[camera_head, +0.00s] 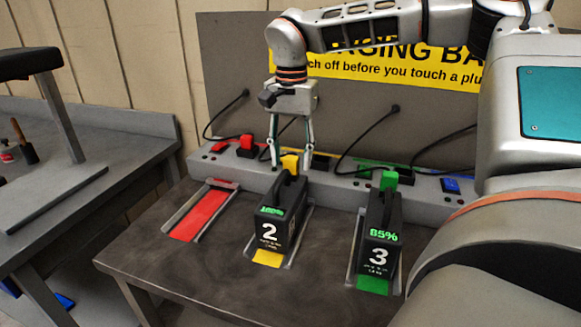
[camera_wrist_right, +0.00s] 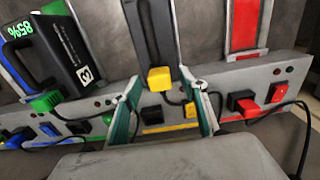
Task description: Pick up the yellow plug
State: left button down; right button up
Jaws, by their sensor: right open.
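The yellow plug (camera_head: 290,163) sits at the back end of the black battery marked 2 (camera_head: 270,228). It also shows in the wrist view (camera_wrist_right: 159,78), near the middle, with a dark cable near it. My right gripper (camera_head: 291,166) points down at it and is open, with one finger on each side of the plug. In the wrist view the two fingers (camera_wrist_right: 161,88) stand apart with a gap around the plug; I cannot tell whether either touches it. My left gripper is not in view.
A grey power strip (camera_head: 335,188) with colored switches and plugs runs along the back. Battery 3 (camera_head: 378,245) with a green plug (camera_head: 389,180) stands to the right. An empty red bay (camera_head: 200,214) lies to the left. The table front is clear.

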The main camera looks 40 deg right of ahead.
jog(key=shift+f, duration=0.75)
jog(key=c, duration=1.2)
jog(key=shift+r, duration=0.15)
